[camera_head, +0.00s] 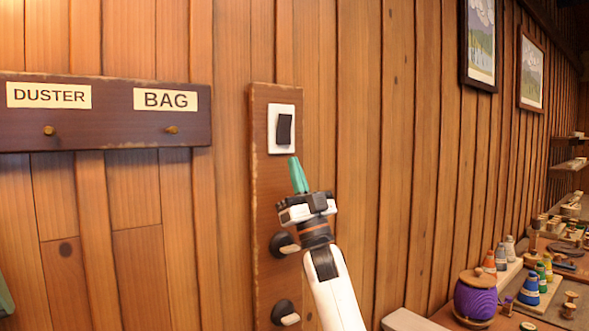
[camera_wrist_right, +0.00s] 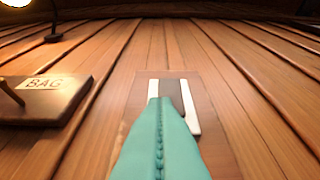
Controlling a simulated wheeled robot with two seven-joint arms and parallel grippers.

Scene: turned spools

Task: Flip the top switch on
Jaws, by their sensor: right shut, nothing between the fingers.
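The top switch (camera_head: 284,129) is a black rocker in a white plate, high on a brown wooden wall board (camera_head: 262,180). In the right wrist view the white plate and dark rocker (camera_wrist_right: 173,88) show just beyond the fingertips, which partly cover them. My right gripper (camera_head: 297,164) has green fingers that are shut and empty. Its tips appear just below the switch plate in the head view; I cannot tell whether they touch. In the wrist view the fingers (camera_wrist_right: 160,110) point at the switch. My left gripper is not recognisable in view.
Two dark round knobs, an upper (camera_head: 284,243) and a lower one (camera_head: 285,312), sit lower on the board. A dark rack (camera_head: 105,130) with DUSTER and BAG labels and pegs is to the left. A purple pot (camera_head: 475,297) and small coloured bottles stand on a bench at right.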

